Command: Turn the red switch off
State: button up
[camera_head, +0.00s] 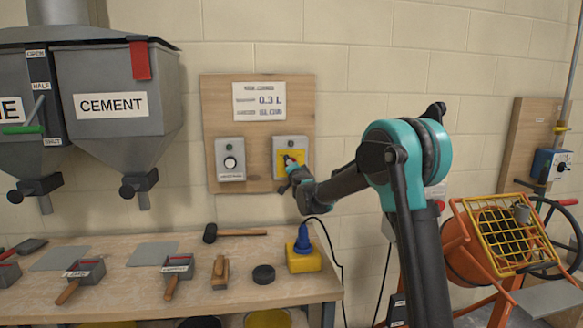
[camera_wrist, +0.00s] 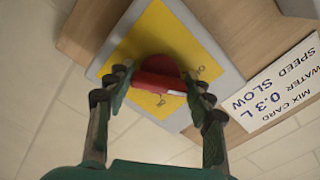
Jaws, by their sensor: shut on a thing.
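The red switch (camera_wrist: 160,82) is a red rotary knob with a pale line on its bar, set on a yellow plate (camera_wrist: 150,45) in a grey box. In the head view the box (camera_head: 278,142) hangs on the right half of a wooden board, and my gripper covers most of the knob. My gripper (camera_wrist: 155,90) has its fingers on both ends of the knob's bar and is shut on it. In the head view my gripper (camera_head: 291,170) reaches the box from the right.
A mix card (camera_head: 259,101) is above both. Below is a workbench (camera_head: 200,290) with a mallet, tubs and a yellow block with a blue plug (camera_head: 304,258). An orange mixer (camera_head: 480,250) stands at right.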

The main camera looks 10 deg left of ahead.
jog(key=shift+n, duration=1.3)
jog(key=o, duration=1.2)
jog(key=shift+c, duration=0.2)
jog(key=v, duration=1.2)
